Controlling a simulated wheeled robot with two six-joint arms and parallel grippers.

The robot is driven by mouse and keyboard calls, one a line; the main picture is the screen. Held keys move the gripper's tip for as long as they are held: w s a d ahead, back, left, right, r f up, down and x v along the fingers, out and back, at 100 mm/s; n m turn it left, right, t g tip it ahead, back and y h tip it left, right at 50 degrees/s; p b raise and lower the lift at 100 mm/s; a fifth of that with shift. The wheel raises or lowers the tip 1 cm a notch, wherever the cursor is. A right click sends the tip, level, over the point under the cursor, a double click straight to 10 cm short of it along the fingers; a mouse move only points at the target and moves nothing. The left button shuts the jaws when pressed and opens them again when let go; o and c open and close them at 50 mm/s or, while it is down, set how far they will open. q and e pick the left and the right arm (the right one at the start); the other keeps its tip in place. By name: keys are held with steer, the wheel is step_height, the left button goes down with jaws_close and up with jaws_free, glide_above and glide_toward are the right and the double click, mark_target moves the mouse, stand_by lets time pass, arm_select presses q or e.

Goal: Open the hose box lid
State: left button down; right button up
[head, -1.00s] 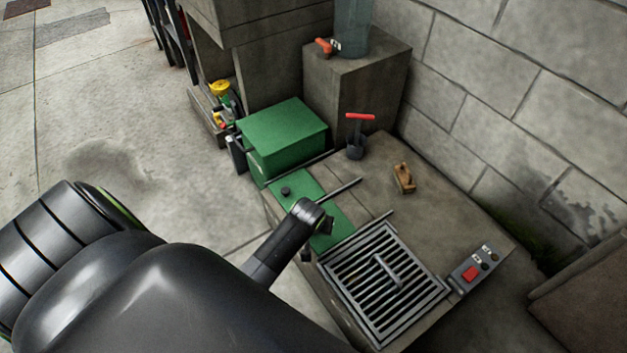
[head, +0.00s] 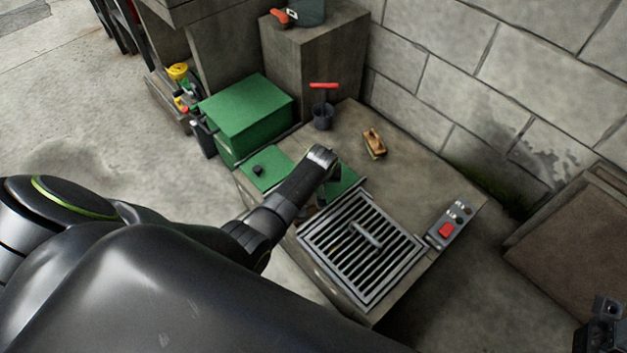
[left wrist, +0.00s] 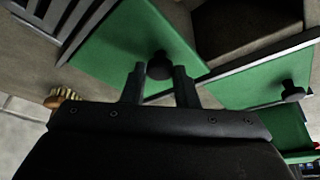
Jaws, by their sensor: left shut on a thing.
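A green box (head: 245,112) with a closed flat top stands at the bench's back left. In front of it two flat green panels with black knobs lie on the bench, the left panel (head: 258,174) and the right panel (head: 347,182), partly hidden by my arm. In the left wrist view my left gripper (left wrist: 159,74) is shut on the black knob (left wrist: 159,60) of one green panel (left wrist: 118,48). A dark opening (left wrist: 245,28) shows beside that panel. The other panel (left wrist: 262,85) carries its own knob (left wrist: 292,91). My right gripper (head: 603,328) shows partly at the lower right corner.
A metal grate (head: 348,266) with a handle lies near the panels. A control box (head: 447,230) with a red button sits right of it. A wooden brush (head: 374,143) and a dark cup (head: 322,116) with a red-handled tool stand behind. A block wall bounds the right.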

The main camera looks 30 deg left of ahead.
arm_select(q)
steer(key=c, duration=1.1)
jaws_free()
steer(key=shift+c, duration=0.2)
